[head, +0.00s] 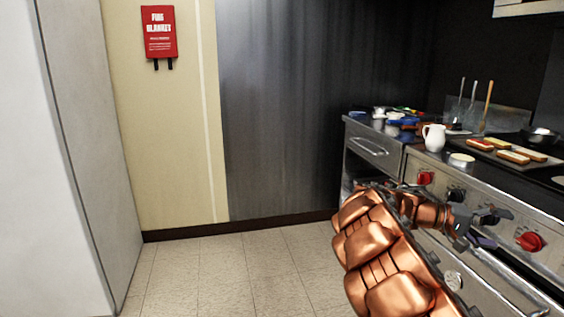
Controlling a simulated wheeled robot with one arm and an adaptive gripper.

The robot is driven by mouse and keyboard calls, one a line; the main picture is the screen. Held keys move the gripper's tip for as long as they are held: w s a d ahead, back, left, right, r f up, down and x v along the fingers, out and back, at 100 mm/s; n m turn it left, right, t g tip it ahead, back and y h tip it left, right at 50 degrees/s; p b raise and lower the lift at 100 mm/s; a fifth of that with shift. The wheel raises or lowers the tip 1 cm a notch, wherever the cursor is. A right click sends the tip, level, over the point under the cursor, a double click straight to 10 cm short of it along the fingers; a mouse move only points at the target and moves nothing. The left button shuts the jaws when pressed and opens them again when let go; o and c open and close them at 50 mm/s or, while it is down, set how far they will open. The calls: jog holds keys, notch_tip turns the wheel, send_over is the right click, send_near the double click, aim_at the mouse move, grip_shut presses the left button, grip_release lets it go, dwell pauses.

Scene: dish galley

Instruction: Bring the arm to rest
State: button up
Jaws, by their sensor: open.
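My copper-coloured arm (378,255) rises from the lower right of the head view and bends toward the stove front.
The stove (480,205) with red knobs and an oven handle fills the right side. A white jug (434,138), a tray of food pieces (481,146) and utensils stand on top. A red fire blanket (159,32) hangs on the wall. The tiled floor (240,280) is clear.

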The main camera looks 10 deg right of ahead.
jog(key=s+a+r+t+y+p, duration=0.1)
jog(key=s+a+r+y+p, duration=0.4)
jog(key=s+a+r+p, duration=0.5)
jog(key=s+a+n+t+y+p, duration=0.1)
jog(key=s+a+n+y+p, duration=0.1)
jog(key=a, duration=0.8)
jog(key=s+a+n+t+y+p, duration=0.2)
jog(key=s+a+y+p, duration=0.2)
jog(key=a, duration=0.7)
jog(key=s+a+n+t+y+p, duration=0.1)
jog(key=s+a+y+p, duration=0.3)
jog(key=s+a, duration=0.5)
jog(key=shift+s+a+n+p, duration=0.15)
jog(key=shift+a+n+p, duration=0.25)
jog(key=shift+a+p, duration=0.7)
jog(key=shift+f, duration=0.1)
